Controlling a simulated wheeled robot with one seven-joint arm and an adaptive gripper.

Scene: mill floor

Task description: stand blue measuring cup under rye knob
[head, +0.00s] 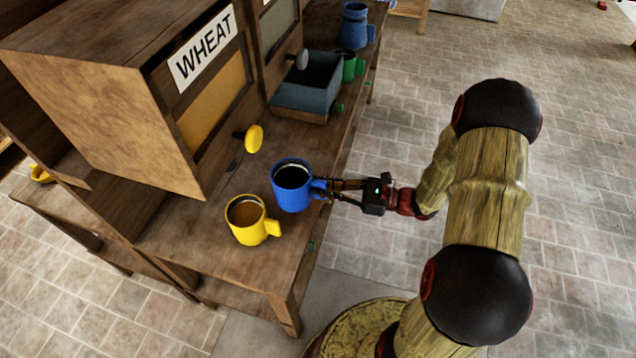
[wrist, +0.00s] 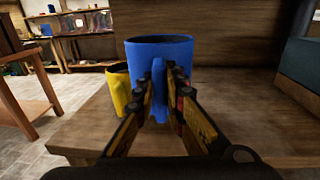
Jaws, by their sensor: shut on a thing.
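The blue measuring cup (head: 291,186) is upright at the bench's front part, just right of the yellow cup. My gripper (head: 325,188) is shut on its handle from the front. In the wrist view the blue cup (wrist: 160,60) fills the middle, with its handle between my fingers (wrist: 165,95). I cannot tell whether its base touches the bench. The WHEAT bin (head: 215,85) has a yellow knob (head: 254,138) behind the blue cup. A grey-white knob (head: 302,59) sits on the neighbouring bin, above a grey-blue box. No rye label is readable.
A yellow cup (head: 250,220) with brown contents stands close left of the blue cup. The open grey-blue box (head: 308,86), a green cup (head: 350,66) and a blue jug (head: 355,25) stand farther along the bench (head: 190,238).

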